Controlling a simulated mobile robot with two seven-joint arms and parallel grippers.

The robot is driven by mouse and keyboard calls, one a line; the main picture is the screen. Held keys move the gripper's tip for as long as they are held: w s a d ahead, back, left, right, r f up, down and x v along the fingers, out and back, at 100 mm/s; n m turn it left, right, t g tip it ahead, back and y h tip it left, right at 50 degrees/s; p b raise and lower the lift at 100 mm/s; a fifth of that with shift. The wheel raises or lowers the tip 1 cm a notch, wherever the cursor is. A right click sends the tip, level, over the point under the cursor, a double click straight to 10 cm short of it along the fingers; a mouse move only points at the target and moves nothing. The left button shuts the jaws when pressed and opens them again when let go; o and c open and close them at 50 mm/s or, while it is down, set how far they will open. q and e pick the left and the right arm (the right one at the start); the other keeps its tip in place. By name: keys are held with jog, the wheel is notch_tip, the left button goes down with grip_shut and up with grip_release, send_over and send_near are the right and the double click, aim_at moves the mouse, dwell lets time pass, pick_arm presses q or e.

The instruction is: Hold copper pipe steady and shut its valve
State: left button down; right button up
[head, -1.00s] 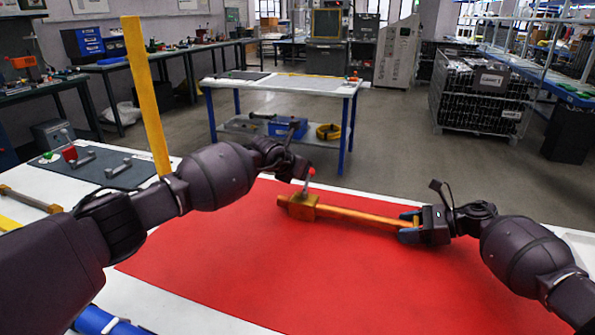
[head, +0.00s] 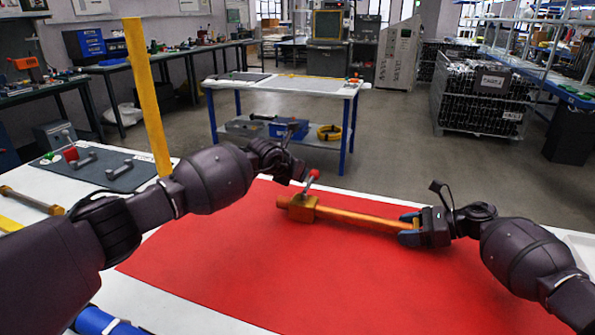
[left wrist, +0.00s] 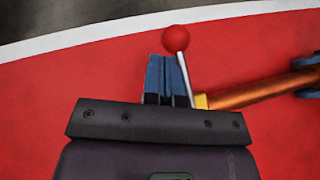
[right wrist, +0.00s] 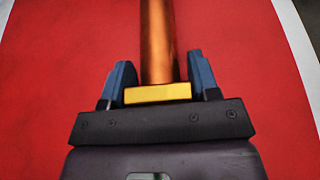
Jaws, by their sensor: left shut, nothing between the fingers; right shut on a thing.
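The copper pipe (head: 360,218) lies across the red mat (head: 230,260), with a brass valve block (head: 301,209) at its left end. A grey lever with a red ball knob (head: 315,174) rises from the block, leaning right. My right gripper (head: 409,229) is shut on the pipe's right end; in the right wrist view its blue fingers flank the brass end piece (right wrist: 158,93). My left gripper (left wrist: 167,80) is shut and empty beside the lever (left wrist: 185,77), close against its left side in the left wrist view; actual contact is unclear. The block is mostly hidden there.
The mat lies on a white table (head: 190,318). A yellow post (head: 147,100) stands behind my left arm. A dark mat with grey parts (head: 105,168) lies at the far left. The red mat in front of the pipe is clear.

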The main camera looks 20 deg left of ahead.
pick_arm(q)
jog(key=a+f+v, duration=0.1)
jog(key=a+v, duration=0.2)
jog(key=v, duration=1)
pick_arm(e)
jog(key=o, duration=1.4)
jog(key=shift+o, duration=0.2)
jog(key=shift+d, duration=0.1)
